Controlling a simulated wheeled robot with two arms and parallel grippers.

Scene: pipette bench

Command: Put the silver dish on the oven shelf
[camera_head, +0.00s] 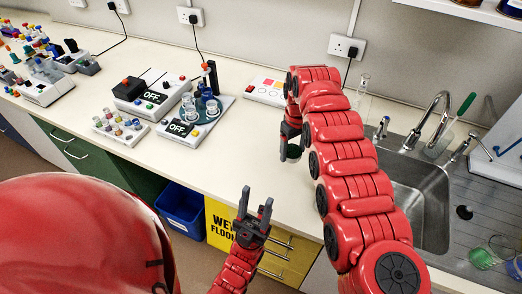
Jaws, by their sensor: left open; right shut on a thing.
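My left gripper (257,206) is open and empty, fingers pointing up, in front of the bench's front edge above the yellow cabinet. My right gripper (290,148) is over the worktop, pointing down, and partly hidden by my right arm. It is shut on a small dark green thing (293,152), of which only a little shows. I cannot make out a silver dish or an oven with a shelf in this view.
The worktop (230,160) is clear left of my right gripper. Two devices reading OFF (185,128) and a tube rack (121,128) stand further left. A white box with coloured pads (265,91) is behind. A sink (425,195) with a tap (433,115) lies right of my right arm.

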